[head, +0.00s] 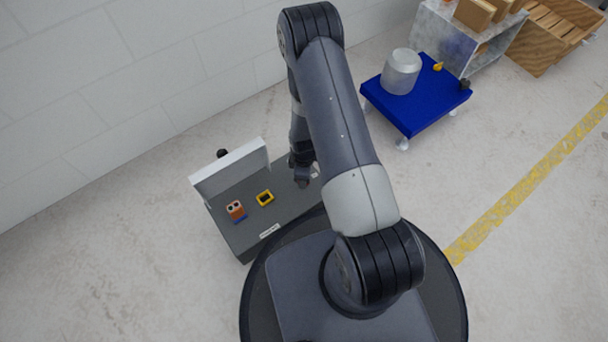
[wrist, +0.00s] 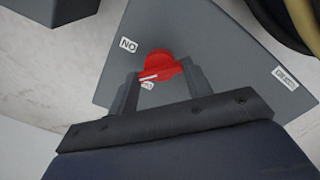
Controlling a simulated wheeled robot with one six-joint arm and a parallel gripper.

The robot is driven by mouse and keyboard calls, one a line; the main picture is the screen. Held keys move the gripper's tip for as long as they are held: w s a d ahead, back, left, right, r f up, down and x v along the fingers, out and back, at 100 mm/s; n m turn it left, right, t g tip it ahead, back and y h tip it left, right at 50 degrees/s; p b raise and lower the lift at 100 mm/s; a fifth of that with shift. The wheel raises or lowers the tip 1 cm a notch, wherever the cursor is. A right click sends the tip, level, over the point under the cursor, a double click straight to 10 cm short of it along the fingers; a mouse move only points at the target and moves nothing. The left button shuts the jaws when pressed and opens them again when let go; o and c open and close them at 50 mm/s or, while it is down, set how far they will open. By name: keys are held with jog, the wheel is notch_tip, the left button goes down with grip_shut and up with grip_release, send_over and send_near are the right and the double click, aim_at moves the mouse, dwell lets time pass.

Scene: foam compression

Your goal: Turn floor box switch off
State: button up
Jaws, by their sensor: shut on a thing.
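The grey floor box (head: 262,226) stands on the floor left of my base, with a raised white panel (head: 232,168) along its far left side. My gripper (wrist: 161,72) is over the box's right part. In the wrist view the red rotary switch (wrist: 160,66) sits between my two fingers, and they are shut on it. A white line on the knob points left and slightly down, close to a small label (wrist: 147,85) that I cannot read clearly. A label reading "NO" (wrist: 128,45) is up and left of the knob. In the head view my arm hides the switch.
An orange part (head: 236,209) and a yellow-black part (head: 265,198) sit on the box top. A blue cart (head: 425,105) with a grey container (head: 401,71) stands to the upper right. A wall runs behind. The floor at left is clear.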

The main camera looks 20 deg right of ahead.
jog(key=n, duration=0.4)
jog(key=shift+n+b, duration=0.3)
jog(key=shift+b, duration=0.05)
jog(key=shift+n, duration=1.9)
jog(key=o, duration=1)
notch_tip(320, 180, up, 11)
jog(key=p, duration=0.4)
jog(key=shift+f, duration=0.1)
